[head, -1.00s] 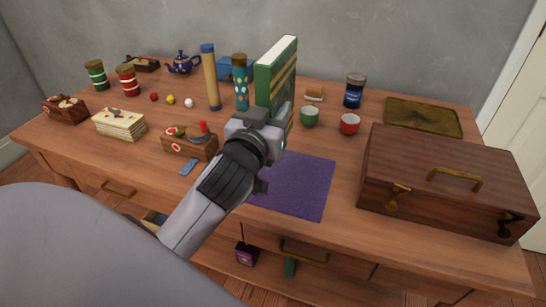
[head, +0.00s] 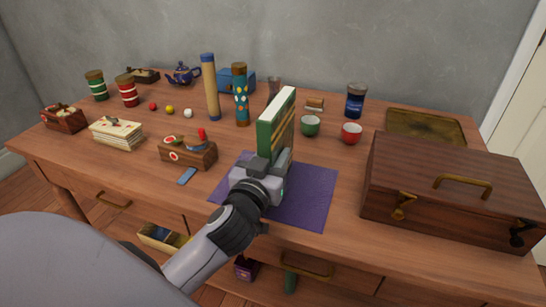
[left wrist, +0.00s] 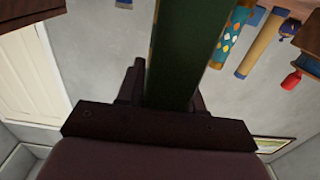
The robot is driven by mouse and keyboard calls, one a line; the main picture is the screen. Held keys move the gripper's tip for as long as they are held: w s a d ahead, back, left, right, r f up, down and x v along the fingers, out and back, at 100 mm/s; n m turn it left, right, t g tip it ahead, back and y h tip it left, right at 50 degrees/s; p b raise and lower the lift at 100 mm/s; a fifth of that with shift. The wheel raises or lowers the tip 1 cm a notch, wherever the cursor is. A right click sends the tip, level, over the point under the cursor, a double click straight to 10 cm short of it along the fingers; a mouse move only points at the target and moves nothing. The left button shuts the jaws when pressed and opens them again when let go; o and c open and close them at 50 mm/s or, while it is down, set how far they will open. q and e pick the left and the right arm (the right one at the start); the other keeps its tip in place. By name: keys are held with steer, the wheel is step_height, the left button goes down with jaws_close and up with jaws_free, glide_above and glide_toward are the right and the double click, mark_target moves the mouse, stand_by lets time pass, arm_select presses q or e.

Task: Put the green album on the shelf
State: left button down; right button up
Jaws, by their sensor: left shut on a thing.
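My left gripper (head: 268,172) is shut on the green album (head: 271,136), near its lower end. The album stands upright in the grip, with its green cover, gold stripes and pale page edge showing. It is over the far part of the purple mat (head: 313,195); I cannot tell whether it touches the mat. In the left wrist view the album (left wrist: 188,50) runs between the two fingers. Under the table, a low shelf is partly in view, with a purple box (head: 245,269) and a green object (head: 290,282) there. My right gripper is not in view.
A large wooden case (head: 445,190) stands on the right of the table. Green (head: 310,126) and red (head: 351,133) cups are right of the album. A small wooden box (head: 188,153) and tall patterned tube (head: 241,95) are left of it. Drawers with brass handles line the front.

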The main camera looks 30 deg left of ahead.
arm_select(q)
steer(key=c, duration=0.7)
jaws_free()
steer(key=shift+f, duration=0.1)
